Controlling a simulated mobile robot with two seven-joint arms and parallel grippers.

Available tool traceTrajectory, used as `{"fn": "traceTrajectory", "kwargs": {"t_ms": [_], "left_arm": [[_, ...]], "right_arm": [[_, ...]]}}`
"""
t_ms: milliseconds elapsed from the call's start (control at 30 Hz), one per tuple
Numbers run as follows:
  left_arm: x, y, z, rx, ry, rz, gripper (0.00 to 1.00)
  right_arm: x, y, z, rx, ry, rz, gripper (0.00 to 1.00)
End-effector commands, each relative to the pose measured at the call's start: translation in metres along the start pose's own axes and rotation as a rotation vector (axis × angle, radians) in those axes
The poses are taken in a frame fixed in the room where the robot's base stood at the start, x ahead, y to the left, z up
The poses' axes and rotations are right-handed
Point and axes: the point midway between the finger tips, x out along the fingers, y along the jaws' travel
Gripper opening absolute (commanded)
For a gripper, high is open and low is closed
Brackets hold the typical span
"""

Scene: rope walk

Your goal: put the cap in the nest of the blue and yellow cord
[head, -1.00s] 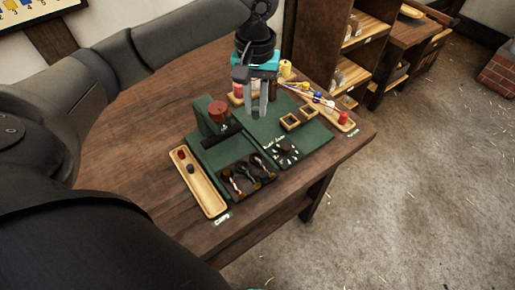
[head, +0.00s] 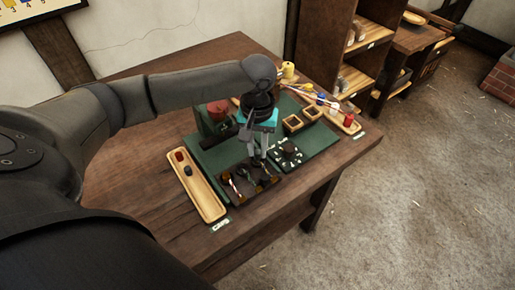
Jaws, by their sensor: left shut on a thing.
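My left gripper (head: 255,152) points down over the dark tray of nests (head: 262,187) at the front of the green board. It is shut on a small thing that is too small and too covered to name. Several small cords lie in the tray; their colours are hard to tell, and I cannot make out which is blue and yellow. The arm partly hides the far nests. A long wooden tray with a caps label (head: 207,200) holds a red cap (head: 180,156) and a dark cap (head: 188,170). My right gripper is not in view.
A green stand with a red knob (head: 217,108) rises just left of the gripper. A tray of coloured spools (head: 348,122) is at the right edge.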

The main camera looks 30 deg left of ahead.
Motion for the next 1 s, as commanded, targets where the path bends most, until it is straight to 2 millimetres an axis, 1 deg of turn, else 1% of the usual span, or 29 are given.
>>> {"fn": "traceTrajectory", "kwargs": {"t_ms": [167,667,700,933,1000], "left_arm": [[-0.001,0.000,0.000,0.000,0.000,0.000,0.00],[0.011,0.000,0.000,0.000,0.000,0.000,0.00],[0.011,0.000,0.000,0.000,-0.001,0.000,0.26],[0.011,0.000,0.000,0.000,0.000,0.000,0.52],[0.011,0.000,0.000,0.000,0.000,0.000,0.53]], "right_arm": [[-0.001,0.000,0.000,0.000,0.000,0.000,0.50],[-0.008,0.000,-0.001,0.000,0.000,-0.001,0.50],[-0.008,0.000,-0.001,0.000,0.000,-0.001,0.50],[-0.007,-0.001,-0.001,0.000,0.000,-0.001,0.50],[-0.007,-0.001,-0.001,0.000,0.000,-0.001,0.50]]}}
